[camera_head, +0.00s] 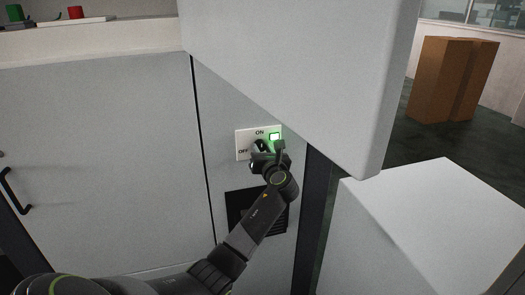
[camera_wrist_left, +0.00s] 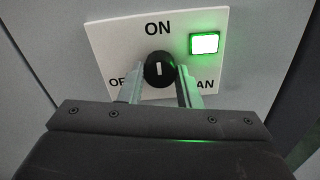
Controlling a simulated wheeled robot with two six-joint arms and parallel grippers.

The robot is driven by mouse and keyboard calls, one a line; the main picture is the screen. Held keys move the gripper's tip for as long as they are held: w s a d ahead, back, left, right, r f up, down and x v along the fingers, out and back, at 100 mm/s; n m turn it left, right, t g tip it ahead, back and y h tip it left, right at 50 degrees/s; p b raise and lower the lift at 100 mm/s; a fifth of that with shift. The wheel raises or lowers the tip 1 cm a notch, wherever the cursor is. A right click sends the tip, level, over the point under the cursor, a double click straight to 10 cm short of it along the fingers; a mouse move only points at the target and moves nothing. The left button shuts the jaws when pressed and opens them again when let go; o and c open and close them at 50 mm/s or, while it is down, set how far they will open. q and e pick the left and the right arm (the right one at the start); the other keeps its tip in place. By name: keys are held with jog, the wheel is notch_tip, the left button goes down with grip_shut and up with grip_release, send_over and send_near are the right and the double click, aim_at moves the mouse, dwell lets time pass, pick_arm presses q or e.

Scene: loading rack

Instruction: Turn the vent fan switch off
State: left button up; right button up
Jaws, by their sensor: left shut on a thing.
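The vent fan switch is a white plate (camera_head: 243,135) on the grey cabinet panel, with a black rotary knob (camera_wrist_left: 159,57) at its middle. The plate also shows in the left wrist view (camera_wrist_left: 108,38). The knob's white mark points up toward the word ON, and the green lamp (camera_wrist_left: 204,43) at its upper right is lit. My left gripper (camera_wrist_left: 160,75) is shut on the knob, one finger on each side. In the head view the gripper (camera_head: 262,150) covers part of the plate. The OFF label is partly hidden by a finger. My right gripper is not in view.
A dark vent grille (camera_head: 237,200) is below the switch. A large pale panel (camera_head: 300,60) hangs in front at the upper right, and a white box (camera_head: 430,215) stands at the lower right. A cabinet door with a black handle (camera_head: 12,190) is at left.

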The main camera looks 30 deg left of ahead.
pick_arm(q)
jog(key=shift+n, duration=0.3)
jog(key=n, duration=0.3)
jog(key=shift+n, duration=0.3)
jog(key=n+b, duration=0.1)
jog(key=n, duration=0.3)
jog(key=shift+n+b, duration=0.3)
jog(key=shift+b, duration=0.05)
jog(key=n+b, duration=0.2)
jog(key=n, duration=0.3)
jog(key=shift+d+n+b, duration=0.1)
jog(key=shift+n+b, duration=1.15)
jog(key=shift+n, duration=0.85)
jog(key=o, duration=1)
